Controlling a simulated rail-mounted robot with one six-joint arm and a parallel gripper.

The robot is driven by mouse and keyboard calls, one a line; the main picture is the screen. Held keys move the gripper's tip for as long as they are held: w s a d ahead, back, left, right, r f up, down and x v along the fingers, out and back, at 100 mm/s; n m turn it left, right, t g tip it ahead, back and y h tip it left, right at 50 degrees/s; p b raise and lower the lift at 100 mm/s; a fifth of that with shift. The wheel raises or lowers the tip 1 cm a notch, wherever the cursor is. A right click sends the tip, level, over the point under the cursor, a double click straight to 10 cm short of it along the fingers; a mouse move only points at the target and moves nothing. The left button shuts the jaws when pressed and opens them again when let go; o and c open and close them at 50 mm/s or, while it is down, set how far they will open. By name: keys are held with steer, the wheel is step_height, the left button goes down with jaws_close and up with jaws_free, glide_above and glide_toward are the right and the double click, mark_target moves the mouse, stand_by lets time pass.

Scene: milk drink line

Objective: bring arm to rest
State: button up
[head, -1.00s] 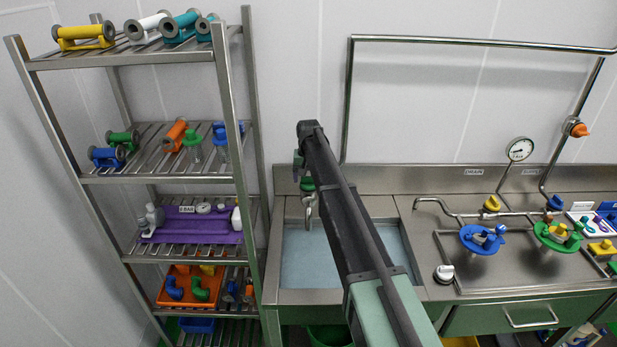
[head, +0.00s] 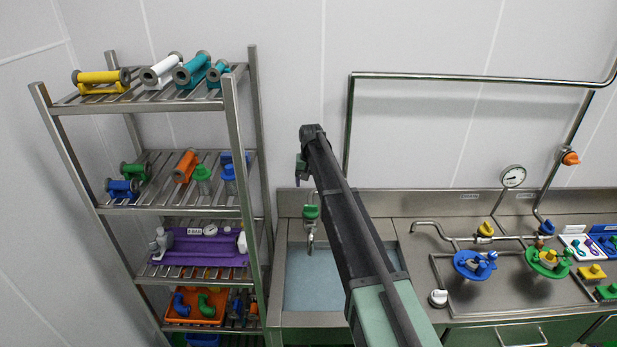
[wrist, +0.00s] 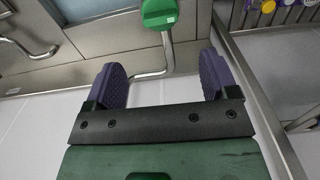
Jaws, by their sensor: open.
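My gripper (wrist: 163,78) is open in the wrist view, with two purple pads apart and nothing held between them. In the head view my arm reaches out over the sink, and a small part of the gripper (head: 302,168) shows at the left of its far end. A green-handled tap (head: 311,212) stands at the back of the sink, below the arm's end. Its green handle (wrist: 160,12) and bent metal pipe show beyond the fingers in the wrist view; the gap to them is hard to judge.
A metal rack (head: 240,165) with coloured parts on several shelves stands left of the sink (head: 310,318). A bent metal pipe (head: 470,76) runs along the wall behind the arm. The worktop (head: 415,235) to the right carries blue and green round fittings.

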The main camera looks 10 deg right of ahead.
steer(key=s+f+b, duration=0.5)
steer(key=s, duration=0.9)
steer(key=s+f+n+b, duration=0.1)
steer(key=s+f+b, duration=0.5)
steer(key=s, duration=0.8)
steer(key=s+f+n+b, duration=0.1)
steer(key=s+f+b, duration=0.4)
steer(key=s, duration=0.9)
steer(key=shift+f+b, duration=0.3)
